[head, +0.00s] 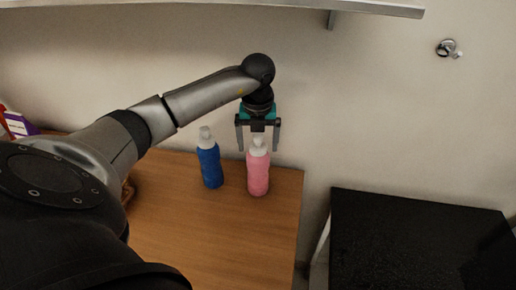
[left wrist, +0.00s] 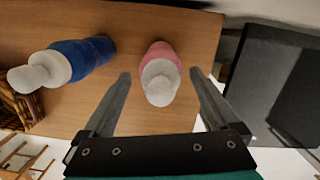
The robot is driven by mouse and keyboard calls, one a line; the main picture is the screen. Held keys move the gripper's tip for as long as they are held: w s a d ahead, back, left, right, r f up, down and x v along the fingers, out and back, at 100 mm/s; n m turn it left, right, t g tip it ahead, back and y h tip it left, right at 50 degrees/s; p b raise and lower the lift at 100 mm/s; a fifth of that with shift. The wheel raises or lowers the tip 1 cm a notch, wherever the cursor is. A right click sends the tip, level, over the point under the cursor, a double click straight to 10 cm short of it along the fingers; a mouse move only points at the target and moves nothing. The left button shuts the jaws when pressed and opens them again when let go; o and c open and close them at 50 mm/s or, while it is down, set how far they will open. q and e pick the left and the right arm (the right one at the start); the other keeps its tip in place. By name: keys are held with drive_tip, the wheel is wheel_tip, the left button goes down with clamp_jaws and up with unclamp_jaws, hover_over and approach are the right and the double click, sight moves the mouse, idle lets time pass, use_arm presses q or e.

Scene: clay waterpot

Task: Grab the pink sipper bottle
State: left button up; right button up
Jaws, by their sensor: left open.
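The pink sipper bottle (head: 258,172) stands upright with its white cap near the right edge of the wooden table. My left gripper (head: 258,148) is open, pointing down, with its fingers level with the bottle's white cap in the head view. In the left wrist view the pink bottle (left wrist: 161,70) lies between the lines of the two spread fingers (left wrist: 160,82), and nothing is gripped. Whether the fingers reach down beside the cap is hard to tell. My right gripper is in neither view.
A blue bottle (head: 210,165) with a white cap stands just left of the pink one. The wooden table (head: 230,235) is clear in front. A black-topped surface (head: 420,240) stands right, past a gap. A shelf (head: 370,7) hangs above.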

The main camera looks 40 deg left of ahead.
use_arm(q)
clamp_jaws()
idle(0.7)
